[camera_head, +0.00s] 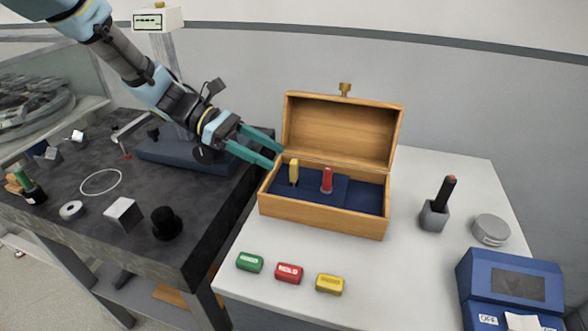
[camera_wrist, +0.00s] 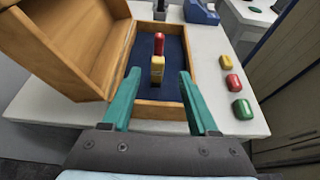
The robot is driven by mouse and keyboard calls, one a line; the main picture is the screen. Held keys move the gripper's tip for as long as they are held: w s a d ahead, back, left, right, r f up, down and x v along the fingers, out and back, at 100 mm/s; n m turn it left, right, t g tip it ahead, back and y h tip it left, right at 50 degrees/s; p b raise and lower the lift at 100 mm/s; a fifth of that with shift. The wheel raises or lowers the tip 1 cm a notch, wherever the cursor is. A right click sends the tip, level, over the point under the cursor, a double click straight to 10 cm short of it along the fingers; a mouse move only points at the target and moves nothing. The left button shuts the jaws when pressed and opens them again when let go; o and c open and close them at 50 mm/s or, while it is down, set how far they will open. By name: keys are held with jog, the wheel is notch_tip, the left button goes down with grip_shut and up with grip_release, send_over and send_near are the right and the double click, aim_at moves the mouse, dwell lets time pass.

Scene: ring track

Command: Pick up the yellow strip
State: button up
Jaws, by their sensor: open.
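The yellow strip (camera_head: 294,171) stands upright in the open wooden box (camera_head: 321,220), toward the left of its dark blue lining. In the wrist view the yellow strip (camera_wrist: 157,70) stands ahead of my fingers, in line with the space between them. A red strip (camera_head: 327,179) stands to its right in the head view and just behind it in the wrist view (camera_wrist: 159,44). My gripper (camera_head: 278,157) has two green fingers, open and empty, at the box's left side, near the yellow strip but apart from it. It also shows in the wrist view (camera_wrist: 154,88).
The raised lid (camera_head: 340,133) stands behind the strips. Green (camera_head: 250,262), red (camera_head: 289,272) and yellow (camera_head: 330,284) blocks lie in front of the box. A grey holder (camera_head: 434,215), a round tin (camera_head: 491,230) and a blue device (camera_head: 512,285) stand right. A dark workbench (camera_head: 60,220) is left.

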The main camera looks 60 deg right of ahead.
aim_at(290, 163)
jog(key=p+x, duration=0.1)
jog(key=x, duration=0.3)
jog(key=shift+w+d, duration=0.1)
jog(key=shift+d, duration=0.1)
grip_shut()
dwell(0.3)
